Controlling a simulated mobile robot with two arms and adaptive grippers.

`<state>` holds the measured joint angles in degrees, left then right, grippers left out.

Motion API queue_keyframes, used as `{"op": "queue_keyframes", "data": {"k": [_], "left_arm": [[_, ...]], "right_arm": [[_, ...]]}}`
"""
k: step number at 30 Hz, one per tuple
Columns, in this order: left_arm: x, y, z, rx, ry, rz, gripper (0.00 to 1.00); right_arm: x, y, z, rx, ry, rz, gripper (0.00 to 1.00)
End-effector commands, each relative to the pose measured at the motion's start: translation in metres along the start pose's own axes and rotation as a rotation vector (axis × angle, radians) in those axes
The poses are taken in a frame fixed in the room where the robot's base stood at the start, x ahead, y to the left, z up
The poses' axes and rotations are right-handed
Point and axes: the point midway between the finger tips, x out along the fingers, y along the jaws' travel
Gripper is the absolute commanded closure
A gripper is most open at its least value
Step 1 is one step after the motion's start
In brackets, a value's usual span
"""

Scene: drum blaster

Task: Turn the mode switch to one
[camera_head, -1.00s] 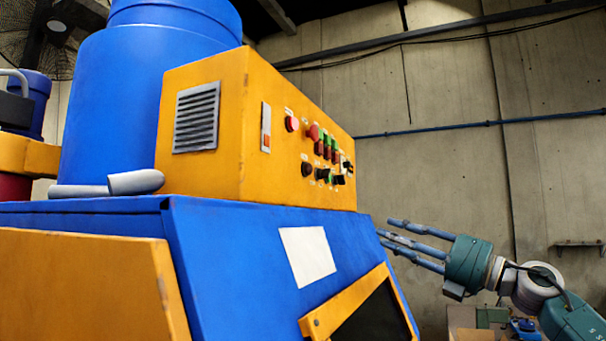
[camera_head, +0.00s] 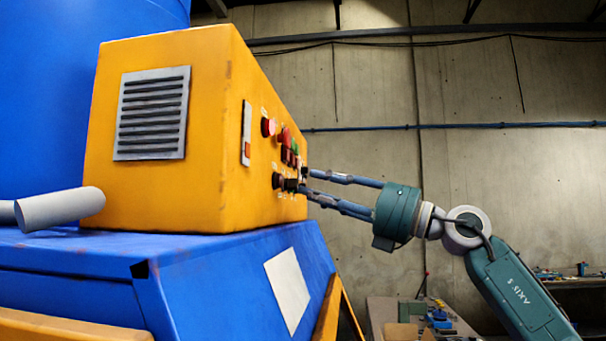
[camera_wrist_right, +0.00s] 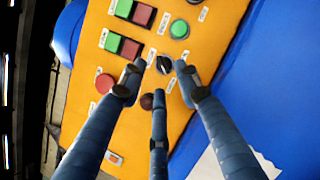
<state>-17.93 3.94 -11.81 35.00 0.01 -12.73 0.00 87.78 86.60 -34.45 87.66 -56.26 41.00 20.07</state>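The orange control box (camera_head: 165,75) stands on the blue machine, its button panel facing right. In the right wrist view a black rotary switch (camera_wrist_right: 164,65) with a pale pointer line sits on the orange panel. Its label is too small to read. My right gripper (camera_head: 306,180) reaches the panel from the right. In the right wrist view its three blue fingers (camera_wrist_right: 159,76) are spread around the black switch, with visible gaps beside it. I cannot tell whether any fingertip touches the panel. My left gripper is in neither view.
Red and green buttons (camera_wrist_right: 122,45), a round green button (camera_wrist_right: 179,29), a round red button (camera_wrist_right: 105,84) and a dark knob (camera_wrist_right: 147,101) sit close around the fingers. A blue sloped housing (camera_head: 225,280) lies below the box. A cluttered bench (camera_head: 385,315) stands behind.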

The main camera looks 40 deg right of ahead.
Motion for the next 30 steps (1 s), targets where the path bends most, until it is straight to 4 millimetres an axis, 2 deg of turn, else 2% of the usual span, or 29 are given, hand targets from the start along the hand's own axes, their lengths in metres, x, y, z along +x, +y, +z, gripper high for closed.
{"op": "queue_keyframes", "data": {"k": [1,6,10,17,19,22,23,30], "left_arm": [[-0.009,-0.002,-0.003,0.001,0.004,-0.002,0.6],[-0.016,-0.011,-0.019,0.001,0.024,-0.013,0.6],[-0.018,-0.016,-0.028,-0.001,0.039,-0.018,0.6],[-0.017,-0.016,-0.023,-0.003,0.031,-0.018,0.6],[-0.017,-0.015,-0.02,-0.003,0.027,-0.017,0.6],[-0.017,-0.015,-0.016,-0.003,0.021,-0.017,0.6],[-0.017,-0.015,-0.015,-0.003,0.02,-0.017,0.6],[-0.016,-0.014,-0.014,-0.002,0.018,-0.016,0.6]], "right_arm": [[0.01,0.004,0.003,0.0,0.002,0.003,0.68],[0.028,0.002,0.002,0.0,0.0,0.002,0.68],[0.033,0.001,0.001,-0.001,0.0,0.001,0.68],[0.033,0.0,0.0,-0.001,-0.001,0.001,0.68],[0.033,0.0,0.0,-0.001,-0.001,0.001,0.78],[0.033,0.0,0.0,-0.001,-0.001,0.001,0.98],[0.033,0.0,0.0,-0.001,-0.001,0.001,1.0],[0.033,0.0,0.0,-0.004,0.0,0.003,1.0]]}}
